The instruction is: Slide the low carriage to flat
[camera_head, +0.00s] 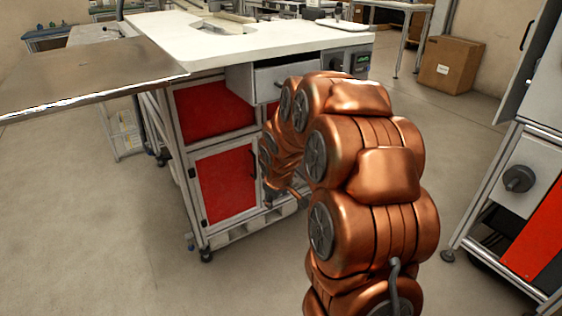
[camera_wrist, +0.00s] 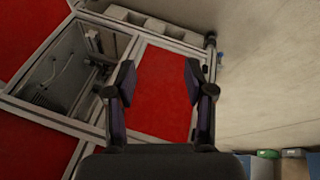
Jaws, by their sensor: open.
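The workbench (camera_head: 290,40) has red panels and a white top. A pale drawer (camera_head: 285,80) juts out under the top. Low in its frame is a pale slotted tray (camera_head: 240,229), which also shows at the top of the wrist view (camera_wrist: 178,32). I cannot tell for sure which part is the low carriage, or how far it is out. My gripper (camera_wrist: 160,80) is open and empty, its fingers spread before a red panel (camera_wrist: 162,95). In the head view my copper arm mostly hides it, low by the bench front.
A dark open compartment (camera_wrist: 60,80) lies left of the fingers in the wrist view. A metal-topped table (camera_head: 90,75) stands at the left. A grey and orange cabinet (camera_head: 530,190) stands at the right. A cardboard box (camera_head: 450,64) is behind. The floor in front is clear.

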